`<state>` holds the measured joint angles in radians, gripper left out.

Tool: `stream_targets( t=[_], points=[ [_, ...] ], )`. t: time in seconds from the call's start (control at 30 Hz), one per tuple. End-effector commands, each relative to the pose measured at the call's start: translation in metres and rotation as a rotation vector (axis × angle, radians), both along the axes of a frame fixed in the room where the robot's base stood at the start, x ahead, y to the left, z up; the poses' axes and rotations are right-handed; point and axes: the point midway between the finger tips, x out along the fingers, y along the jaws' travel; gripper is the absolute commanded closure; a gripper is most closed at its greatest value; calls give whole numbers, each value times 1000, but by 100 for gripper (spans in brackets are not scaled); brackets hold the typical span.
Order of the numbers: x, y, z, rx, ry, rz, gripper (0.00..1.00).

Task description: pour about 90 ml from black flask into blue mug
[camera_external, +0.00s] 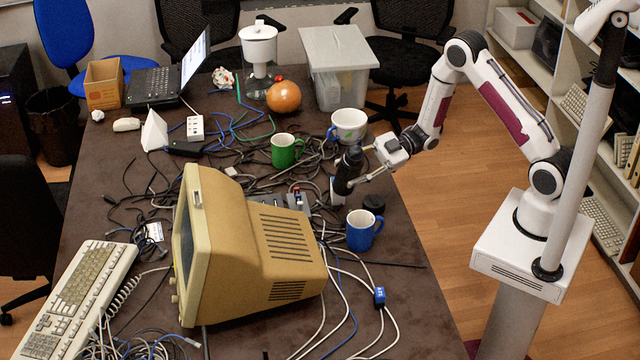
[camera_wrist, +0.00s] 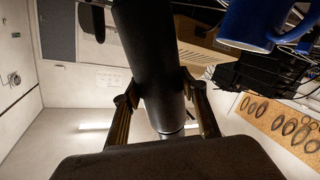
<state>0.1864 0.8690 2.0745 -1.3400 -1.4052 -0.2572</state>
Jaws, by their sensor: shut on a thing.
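The black flask (camera_external: 347,172) is between the fingers of my gripper (camera_external: 364,180), which is shut on it. In the external view the flask is slightly tilted and seems to be held just above the table, behind the blue mug. In the wrist view the flask (camera_wrist: 150,55) runs up the middle between both fingers. The blue mug (camera_external: 361,230) stands upright on the table close in front of the flask, with its handle to the right. It also shows in the wrist view (camera_wrist: 250,25) at the top right. The inside of the mug is hard to see.
A beige monitor (camera_external: 262,245) stands left of the mug. A green mug (camera_external: 286,151) and a white bowl-like mug (camera_external: 348,125) stand farther back. Cables cover much of the table (camera_external: 400,290).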

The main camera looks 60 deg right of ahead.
Motion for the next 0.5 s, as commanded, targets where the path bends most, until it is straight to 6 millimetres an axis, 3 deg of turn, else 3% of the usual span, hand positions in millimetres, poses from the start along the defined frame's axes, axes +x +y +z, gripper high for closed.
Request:
stream_targets(
  t=[0.27, 0.5],
  points=[
    [-3, 3, -3, -111, -141, 0, 97],
    [1, 0, 7, -208, -265, 1, 97]
  ],
)
